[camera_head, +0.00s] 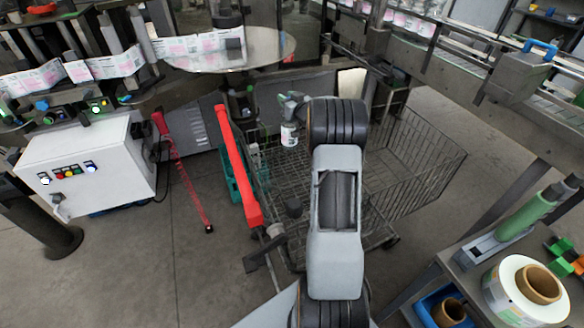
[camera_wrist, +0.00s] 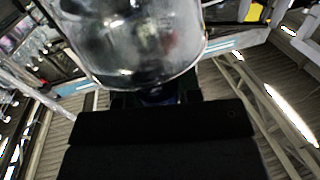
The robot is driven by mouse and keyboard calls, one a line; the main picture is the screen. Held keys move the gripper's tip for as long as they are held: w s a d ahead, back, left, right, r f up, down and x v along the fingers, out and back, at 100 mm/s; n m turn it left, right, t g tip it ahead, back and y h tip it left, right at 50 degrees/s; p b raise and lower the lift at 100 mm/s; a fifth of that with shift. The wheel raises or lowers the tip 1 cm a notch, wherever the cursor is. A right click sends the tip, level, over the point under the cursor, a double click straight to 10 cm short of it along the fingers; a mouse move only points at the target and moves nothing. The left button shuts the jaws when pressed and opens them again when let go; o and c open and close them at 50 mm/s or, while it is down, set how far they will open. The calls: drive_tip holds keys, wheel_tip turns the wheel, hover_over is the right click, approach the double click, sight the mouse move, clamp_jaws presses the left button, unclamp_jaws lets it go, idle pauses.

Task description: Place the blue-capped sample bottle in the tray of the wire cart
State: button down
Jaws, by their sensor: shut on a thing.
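The sample bottle (camera_head: 289,135) is small and whitish with a label, and in the head view it hangs roughly upright below my gripper (camera_head: 290,114). My gripper is shut on it near its top, so the blue cap is mostly hidden. In the wrist view the bottle's clear rounded body (camera_wrist: 140,45) fills the upper middle, above the dark gripper body. The wire cart (camera_head: 415,165) stands below and around my arm. In the head view the bottle appears over the cart's left back part; its height above the wires is unclear. The cart's tray is not clearly distinguishable, partly behind my arm.
A red bar (camera_head: 238,165) runs along the cart's left side. A white control box (camera_head: 88,165) stands at left and a round metal table (camera_head: 262,48) behind. A bench with a label roll (camera_head: 500,308) is at lower right. Open floor lies left of the cart.

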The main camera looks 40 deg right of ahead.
sight(289, 123)
drive_tip(key=f, duration=0.6)
drive_tip(key=shift+s+d+f, duration=0.1)
drive_tip(key=shift+d+f, duration=0.05)
drive_tip(key=shift+d, duration=0.25)
drive_tip(key=shift+f+p, duration=0.45)
drive_tip(key=shift+f, duration=1.55)
drive_tip(key=c, duration=1.3)
unclamp_jaws()
drive_tip(key=shift+f, duration=0.15)
drive_tip(key=o, duration=0.5)
drive_tip(key=shift+a, duration=0.1)
